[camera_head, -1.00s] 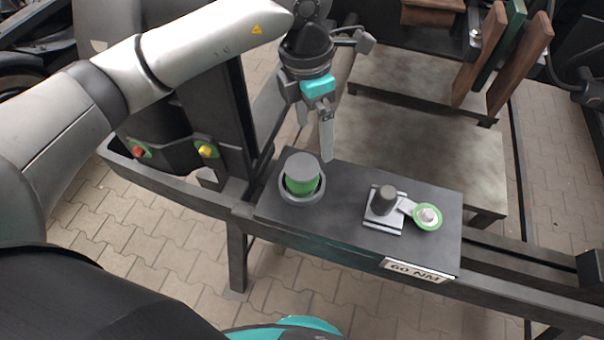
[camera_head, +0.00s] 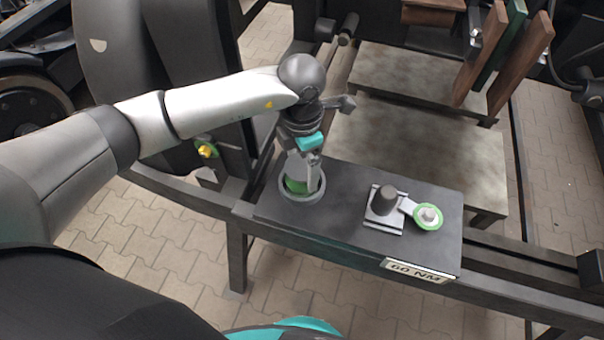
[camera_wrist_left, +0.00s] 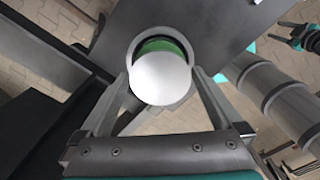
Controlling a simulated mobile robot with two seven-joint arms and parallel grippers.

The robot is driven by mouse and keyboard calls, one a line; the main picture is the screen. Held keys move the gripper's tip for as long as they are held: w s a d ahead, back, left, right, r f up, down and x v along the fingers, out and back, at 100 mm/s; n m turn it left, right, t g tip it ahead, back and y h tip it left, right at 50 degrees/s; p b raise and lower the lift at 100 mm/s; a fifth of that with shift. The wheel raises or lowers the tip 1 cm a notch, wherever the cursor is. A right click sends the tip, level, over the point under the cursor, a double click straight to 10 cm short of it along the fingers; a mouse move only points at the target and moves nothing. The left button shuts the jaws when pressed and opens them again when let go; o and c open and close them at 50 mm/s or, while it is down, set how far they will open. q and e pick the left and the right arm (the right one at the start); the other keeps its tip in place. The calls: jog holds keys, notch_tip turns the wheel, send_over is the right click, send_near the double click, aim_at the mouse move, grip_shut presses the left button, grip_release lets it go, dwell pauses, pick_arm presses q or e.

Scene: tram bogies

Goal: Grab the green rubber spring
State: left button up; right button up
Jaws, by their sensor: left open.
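The green rubber spring (camera_head: 296,186) sits in a grey ring holder (camera_head: 316,195) on the dark bench plate. In the left wrist view the spring (camera_wrist_left: 160,75) shows its pale round top, with a green band behind it inside the ring. My left gripper (camera_head: 303,180) is down at the spring and partly hides it in the head view. In the left wrist view its two open fingers (camera_wrist_left: 160,88) stand on either side of the spring's top. Contact cannot be told.
On the same plate (camera_head: 345,218) stand a dark cylinder on a metal block (camera_head: 384,203) and a green-ringed part (camera_head: 428,216). A label reading 60 NM (camera_head: 417,271) is on the front edge. Pale flat plates (camera_head: 420,140) lie behind.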

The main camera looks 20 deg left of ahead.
pick_arm(q)
jog(key=shift+f, duration=1.45)
jog(key=shift+r, duration=0.1)
grip_shut()
